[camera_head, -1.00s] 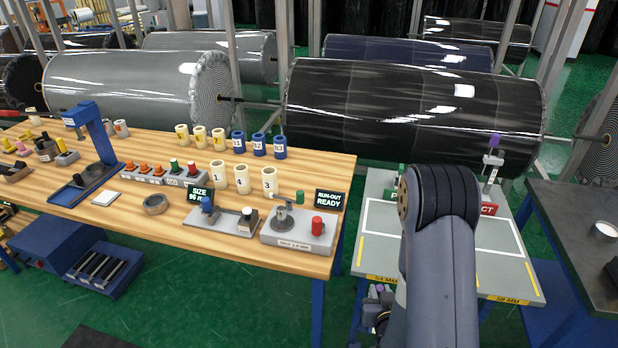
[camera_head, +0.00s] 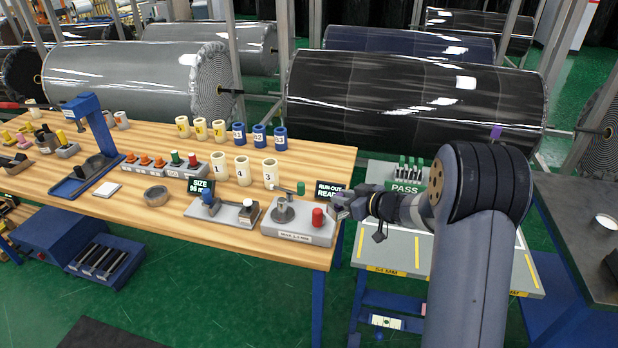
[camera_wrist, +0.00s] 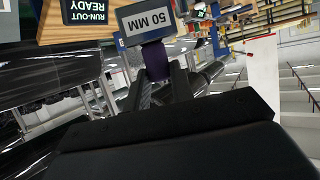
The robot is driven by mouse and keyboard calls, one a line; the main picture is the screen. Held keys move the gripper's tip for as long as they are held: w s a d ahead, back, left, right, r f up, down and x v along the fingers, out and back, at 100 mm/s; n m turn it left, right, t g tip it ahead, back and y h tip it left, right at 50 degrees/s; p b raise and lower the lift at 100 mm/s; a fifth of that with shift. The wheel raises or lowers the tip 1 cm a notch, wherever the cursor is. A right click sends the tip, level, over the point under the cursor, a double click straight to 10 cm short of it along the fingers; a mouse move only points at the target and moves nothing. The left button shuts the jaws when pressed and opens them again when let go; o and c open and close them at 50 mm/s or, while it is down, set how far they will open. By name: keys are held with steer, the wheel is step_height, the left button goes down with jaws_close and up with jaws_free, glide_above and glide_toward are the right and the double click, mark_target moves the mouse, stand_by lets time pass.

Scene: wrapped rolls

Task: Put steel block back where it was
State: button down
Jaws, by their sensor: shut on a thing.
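The steel block (camera_wrist: 145,22) is grey, carries a "50 MM" label and has a purple grip (camera_wrist: 156,60), seen in the wrist view. My gripper (camera_wrist: 157,82) is shut on the purple grip, with the block beyond the fingertips. In the head view my gripper (camera_head: 350,204) is at the right end of the wooden table (camera_head: 190,240), beside the "RUN-OUT READY" display (camera_head: 329,192). The block is small there and partly merges with the gripper.
A grey fixture with a red button (camera_head: 300,228) stands just left of my gripper. A size gauge (camera_head: 222,215) is further left. Numbered cream and blue cylinders stand behind. A grey stand with a green PASS sign (camera_head: 405,188) is at right, partly hidden by my arm.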

steer(key=w+a+r+n+g+y, duration=0.3)
steer(key=w+r, duration=0.3)
steer(key=w, duration=0.2)
steer(key=shift+a+n+g, duration=0.7)
steer(key=shift+a, duration=0.05)
